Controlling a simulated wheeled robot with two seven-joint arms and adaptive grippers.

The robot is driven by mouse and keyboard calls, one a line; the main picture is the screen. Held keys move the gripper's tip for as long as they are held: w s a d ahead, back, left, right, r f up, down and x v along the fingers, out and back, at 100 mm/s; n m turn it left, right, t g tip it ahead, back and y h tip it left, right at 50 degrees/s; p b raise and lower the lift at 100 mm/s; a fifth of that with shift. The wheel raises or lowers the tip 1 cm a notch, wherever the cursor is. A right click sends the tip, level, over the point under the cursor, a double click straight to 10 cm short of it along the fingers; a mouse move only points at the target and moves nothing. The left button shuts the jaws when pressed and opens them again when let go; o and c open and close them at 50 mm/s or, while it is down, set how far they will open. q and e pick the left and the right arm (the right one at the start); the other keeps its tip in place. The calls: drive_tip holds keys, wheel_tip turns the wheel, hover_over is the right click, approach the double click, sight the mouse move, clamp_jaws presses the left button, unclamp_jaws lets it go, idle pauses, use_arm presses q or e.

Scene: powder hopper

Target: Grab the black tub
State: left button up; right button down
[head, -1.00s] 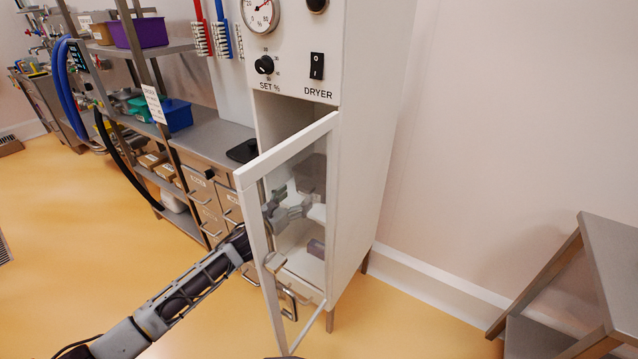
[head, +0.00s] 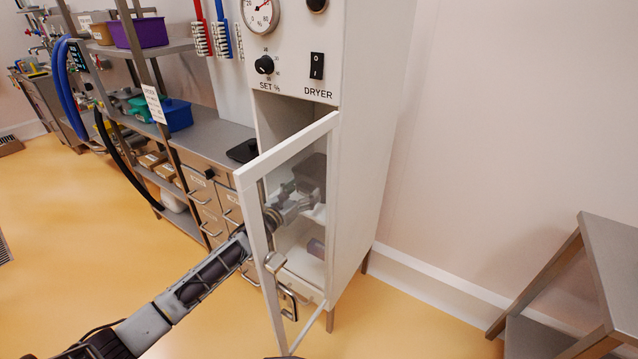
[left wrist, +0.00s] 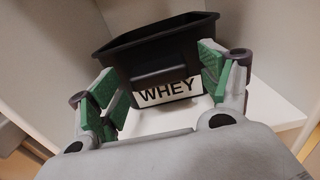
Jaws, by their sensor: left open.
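The black tub (left wrist: 160,48) with a white label reading "WHEY" stands on a white shelf in the left wrist view. Through the door glass in the head view, the tub (head: 312,172) looks dark and blurred inside the dryer cabinet. My left gripper (left wrist: 158,88) is open, with one green-padded finger on each side of the tub's front. I cannot tell whether the pads touch it. In the head view the left gripper (head: 290,200) shows through the door glass. My right gripper is not in view.
The dryer's glass door (head: 247,215) stands open beside my left arm. Steel drawers and a rack with a purple bin (head: 139,32) and blue bin (head: 177,114) stand left. A steel table (head: 612,260) stands right.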

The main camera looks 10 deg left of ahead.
use_arm(q)
drive_tip(key=shift+w+d, duration=0.15)
drive_tip(key=shift+w, duration=0.25)
drive_tip(key=shift+c, duration=0.2)
drive_tip(key=c, duration=1.4)
drive_tip(key=shift+r, duration=0.1)
